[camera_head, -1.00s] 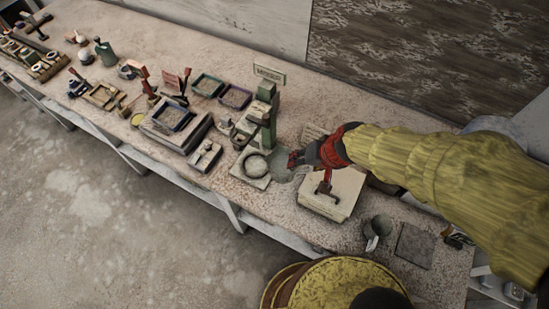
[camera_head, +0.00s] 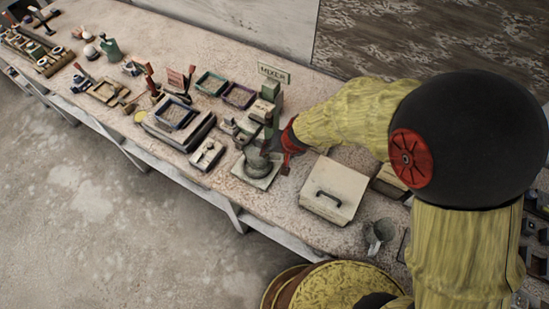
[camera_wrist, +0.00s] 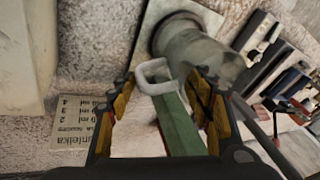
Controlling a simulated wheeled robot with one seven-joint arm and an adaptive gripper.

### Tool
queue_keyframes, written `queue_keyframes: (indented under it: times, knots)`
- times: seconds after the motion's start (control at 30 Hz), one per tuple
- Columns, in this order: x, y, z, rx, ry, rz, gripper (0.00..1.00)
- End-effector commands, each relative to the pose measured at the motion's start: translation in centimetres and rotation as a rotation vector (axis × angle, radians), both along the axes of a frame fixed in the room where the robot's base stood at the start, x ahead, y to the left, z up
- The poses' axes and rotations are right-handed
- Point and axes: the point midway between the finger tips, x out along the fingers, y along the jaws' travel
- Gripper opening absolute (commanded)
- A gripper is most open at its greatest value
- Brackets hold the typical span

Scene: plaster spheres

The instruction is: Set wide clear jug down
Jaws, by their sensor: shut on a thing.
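The wide clear jug (camera_head: 257,161), greyish and see-through, is upright over the pale base plate (camera_head: 248,181) of the green mixer (camera_head: 275,98). I cannot tell whether its bottom touches the plate. My gripper (camera_head: 279,147) is at the jug's right side, shut on its handle. In the wrist view the jug (camera_wrist: 192,50) lies beyond the fingertips, and its pale looped handle (camera_wrist: 152,76) sits between the fingers of my gripper (camera_wrist: 163,82). The mixer's green column (camera_wrist: 180,128) shows between and below the fingers. My gripper partly hides the jug's right side in the head view.
A "MIXER" sign (camera_head: 274,72) stands behind. A pale lidded box (camera_head: 334,188) with a dark handle is right of the mixer. A grey jug (camera_head: 378,232) stands near the bench's front. Trays (camera_head: 238,96) and a scale-like block (camera_head: 207,154) are to the left.

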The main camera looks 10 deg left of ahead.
Motion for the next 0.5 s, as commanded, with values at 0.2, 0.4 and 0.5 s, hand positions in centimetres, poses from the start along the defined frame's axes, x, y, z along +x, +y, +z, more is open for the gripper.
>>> queue_keyframes:
  times: [0.2,0.4,0.5]
  knots:
    - [0.6,0.9,-1.3,0.000,0.000,-0.001,0.01]
    - [0.6,0.8,-4.2,0.001,0.000,-0.002,0.01]
    - [0.6,0.8,-4.2,0.000,-0.002,-0.001,0.01]
